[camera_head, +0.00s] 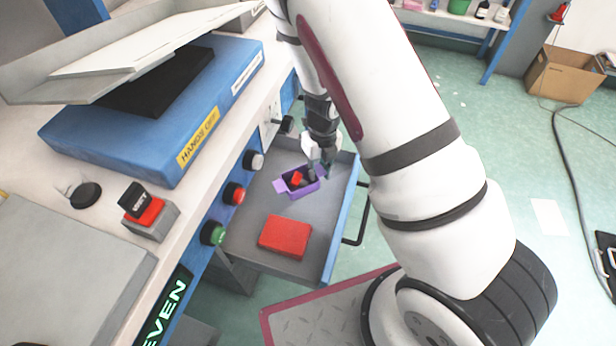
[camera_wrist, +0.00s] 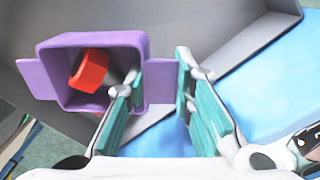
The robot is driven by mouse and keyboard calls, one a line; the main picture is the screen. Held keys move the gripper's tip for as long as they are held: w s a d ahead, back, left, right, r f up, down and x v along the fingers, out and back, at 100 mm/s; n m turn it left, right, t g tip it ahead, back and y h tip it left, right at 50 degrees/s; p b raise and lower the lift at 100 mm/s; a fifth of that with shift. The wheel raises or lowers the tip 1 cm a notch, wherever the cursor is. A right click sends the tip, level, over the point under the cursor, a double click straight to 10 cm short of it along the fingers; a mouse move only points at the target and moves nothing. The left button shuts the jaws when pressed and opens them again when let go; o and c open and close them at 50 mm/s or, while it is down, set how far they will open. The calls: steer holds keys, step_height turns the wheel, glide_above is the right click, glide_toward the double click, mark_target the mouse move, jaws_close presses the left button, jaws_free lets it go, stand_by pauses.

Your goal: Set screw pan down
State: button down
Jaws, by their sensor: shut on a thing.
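The screw pan is a small purple tray (camera_head: 299,194) with side tabs, inside the open grey drawer (camera_head: 256,211). It also shows in the wrist view (camera_wrist: 48,72), with its right tab between my fingers. A red piece (camera_head: 296,178) and a dark piece lie in the pan; the red piece shows clearly in the wrist view (camera_wrist: 89,72). My gripper (camera_head: 321,172) is shut on the pan at its right tab; its teal fingers show in the wrist view (camera_wrist: 161,103). I cannot tell whether the pan touches the drawer floor.
A red box (camera_head: 285,237) lies in the near part of the drawer. The drawer's blue front (camera_head: 345,220) has a black handle (camera_head: 358,222). Red (camera_head: 234,193) and green (camera_head: 212,232) buttons stick out of the bench front. A blue case (camera_head: 160,110) lies on the bench.

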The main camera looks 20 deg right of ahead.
step_height(320, 180, down, 9)
steer(key=b, duration=0.3)
steer(key=w, duration=0.1)
steer(key=w+d, duration=0.1)
steer(key=w, duration=0.1)
steer(key=shift+w+r, duration=0.15)
steer(key=shift+w, duration=0.05)
steer(key=shift+w+d, duration=0.25)
steer(key=shift+w, duration=0.85)
steer(key=shift+w+d, duration=0.25)
steer(key=shift+w, duration=0.8)
steer(key=shift+f+b, duration=0.45)
steer(key=shift+f, duration=0.1)
steer(key=shift+f, duration=0.1)
steer(key=c, duration=1.4)
jaws_free()
